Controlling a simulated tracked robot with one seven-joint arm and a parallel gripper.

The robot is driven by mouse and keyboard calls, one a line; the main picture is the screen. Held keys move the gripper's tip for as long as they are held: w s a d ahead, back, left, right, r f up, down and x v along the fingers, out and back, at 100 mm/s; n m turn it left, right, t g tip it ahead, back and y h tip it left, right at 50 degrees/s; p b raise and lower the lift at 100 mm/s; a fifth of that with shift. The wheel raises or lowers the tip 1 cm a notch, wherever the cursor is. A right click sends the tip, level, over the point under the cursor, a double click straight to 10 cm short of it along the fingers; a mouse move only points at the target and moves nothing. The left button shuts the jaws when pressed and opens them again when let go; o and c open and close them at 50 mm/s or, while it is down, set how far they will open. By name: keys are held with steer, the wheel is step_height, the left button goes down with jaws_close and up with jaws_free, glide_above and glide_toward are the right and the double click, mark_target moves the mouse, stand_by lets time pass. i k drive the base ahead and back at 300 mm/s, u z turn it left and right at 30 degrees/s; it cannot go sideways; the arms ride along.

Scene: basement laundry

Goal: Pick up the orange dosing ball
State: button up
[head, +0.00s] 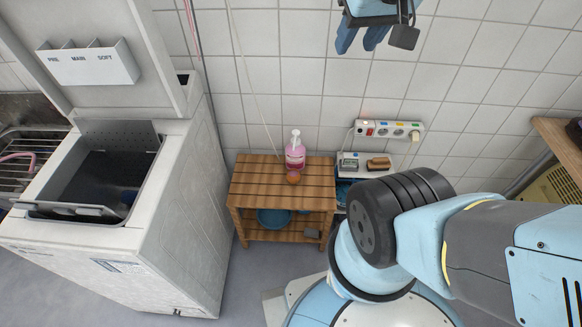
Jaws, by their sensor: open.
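The orange dosing ball (293,178) sits on the slatted top of a small wooden bench (252,188), near the middle of the head view. It is small and round, and stands directly in front of a pink bottle (295,155) with a white pump top. I cannot tell whether ball and bottle touch.
A top-loading washer (165,235) with open lid stands left of the bench. A blue basin (273,216) sits on the lower shelf. Right of the bench, a small white shelf holds a brush (378,162).

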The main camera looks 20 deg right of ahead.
mark_target(293, 176)
steer(key=u, duration=0.05)
steer(key=k, duration=0.35)
steer(key=u, duration=1.5)
steer(key=k, duration=1.3)
steer(key=z, duration=1.05)
steer(key=i, duration=1)
steer(key=u, duration=0.1)
